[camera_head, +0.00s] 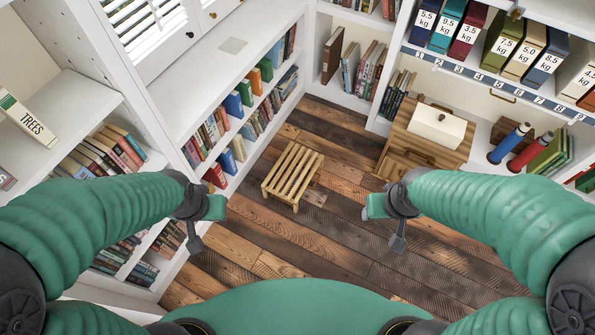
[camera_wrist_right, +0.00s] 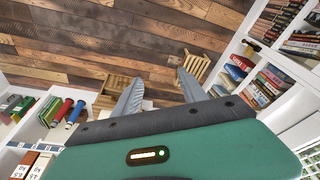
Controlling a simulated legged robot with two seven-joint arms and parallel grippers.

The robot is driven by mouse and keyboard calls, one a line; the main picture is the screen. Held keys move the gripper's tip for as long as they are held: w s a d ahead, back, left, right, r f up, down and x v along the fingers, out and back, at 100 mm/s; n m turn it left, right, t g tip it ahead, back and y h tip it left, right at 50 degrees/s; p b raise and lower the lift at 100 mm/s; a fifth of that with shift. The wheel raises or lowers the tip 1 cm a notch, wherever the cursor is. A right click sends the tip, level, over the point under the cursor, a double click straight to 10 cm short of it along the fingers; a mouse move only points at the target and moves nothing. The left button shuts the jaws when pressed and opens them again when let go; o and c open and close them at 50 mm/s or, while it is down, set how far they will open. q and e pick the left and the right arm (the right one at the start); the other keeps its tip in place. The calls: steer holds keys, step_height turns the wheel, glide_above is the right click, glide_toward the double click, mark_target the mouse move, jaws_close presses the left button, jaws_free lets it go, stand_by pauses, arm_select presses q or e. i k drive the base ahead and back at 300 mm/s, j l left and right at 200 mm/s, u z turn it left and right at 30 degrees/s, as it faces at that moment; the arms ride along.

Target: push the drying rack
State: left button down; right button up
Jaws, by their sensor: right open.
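The drying rack (camera_head: 293,174) is a small slatted wooden stand on the plank floor, near the middle of the head view. My left gripper (camera_head: 216,207) is to its lower left, and my right gripper (camera_head: 372,206) is to its lower right. Both are apart from the rack. In the right wrist view, the two fingers of my right gripper (camera_wrist_right: 158,88) are spread with nothing between them. The rack (camera_wrist_right: 196,66) shows there just beyond the right finger, partly hidden by it. The left gripper's fingers are too small and turned away to judge.
White bookshelves (camera_head: 213,110) line the left and back walls. A wooden cabinet (camera_head: 420,150) with a cream box (camera_head: 437,128) on top stands to the right of the rack. Blue and red cylinders (camera_head: 530,150) lie on a right-hand shelf. The plank floor (camera_head: 310,245) in front of the rack is clear.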

mark_target(293, 148)
steer(key=i+j+z, duration=0.9)
steer(key=j, duration=0.45)
steer(key=i, duration=0.05)
